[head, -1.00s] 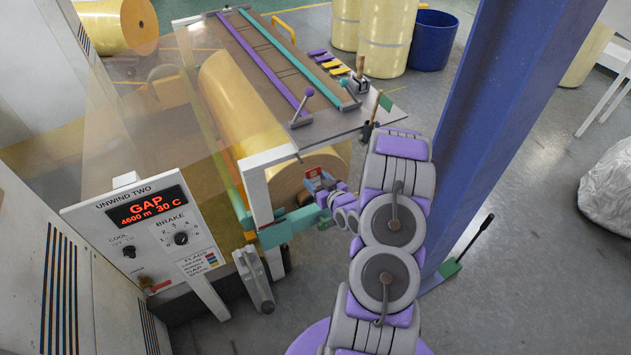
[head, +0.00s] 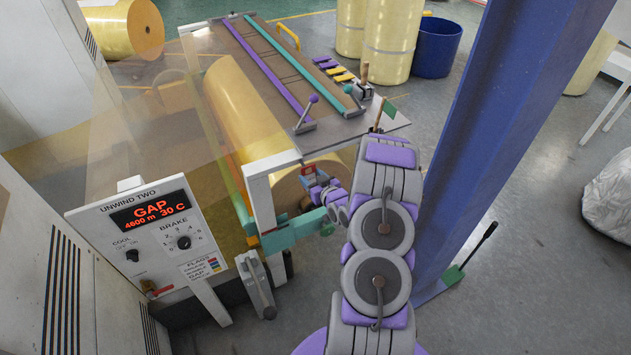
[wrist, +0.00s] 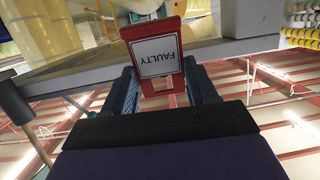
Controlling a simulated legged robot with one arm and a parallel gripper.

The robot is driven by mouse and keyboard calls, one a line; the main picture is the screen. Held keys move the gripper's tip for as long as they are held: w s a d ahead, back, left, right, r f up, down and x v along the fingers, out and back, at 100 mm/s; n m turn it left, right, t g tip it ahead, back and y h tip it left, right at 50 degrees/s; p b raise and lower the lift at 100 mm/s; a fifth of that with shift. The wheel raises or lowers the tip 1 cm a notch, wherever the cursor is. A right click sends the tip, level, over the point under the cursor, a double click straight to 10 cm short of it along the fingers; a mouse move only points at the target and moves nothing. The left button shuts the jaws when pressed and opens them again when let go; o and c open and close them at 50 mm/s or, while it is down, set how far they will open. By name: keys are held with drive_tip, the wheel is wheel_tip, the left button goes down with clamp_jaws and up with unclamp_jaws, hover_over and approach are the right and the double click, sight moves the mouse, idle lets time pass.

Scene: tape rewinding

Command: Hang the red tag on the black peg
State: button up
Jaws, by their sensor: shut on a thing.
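The red tag (wrist: 153,31) has a white label reading FAULTY, upside down in the wrist view. My gripper (wrist: 162,84) is shut on the tag's lower part, with one finger at each side. In the head view my gripper (head: 322,188) and the tag (head: 308,171) are in front of the yellow roll's end, right of the white frame post. The tag looks small there, with red and a pale face showing. I cannot make out the black peg for certain in either view.
The white post (head: 262,205) and teal bar (head: 292,230) stand close to my gripper. The tabletop (head: 285,75) is above and behind it. A blue column (head: 480,150) rises right of my arm. The control panel (head: 150,225) is at left.

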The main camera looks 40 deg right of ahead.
sight(310, 175)
drive_tip(key=shift+w+a, duration=0.15)
drive_tip(key=shift+w, duration=0.55)
drive_tip(key=shift+w+d+f, duration=0.2)
drive_tip(key=shift+w+d, duration=0.35)
drive_tip(key=shift+w, duration=0.3)
drive_tip(key=shift+w+f, duration=0.15)
drive_tip(key=shift+w, duration=0.15)
drive_tip(key=shift+w+f, duration=0.1)
drive_tip(key=shift+a, duration=0.1)
drive_tip(key=shift+f, duration=0.1)
drive_tip(key=o, duration=1.1)
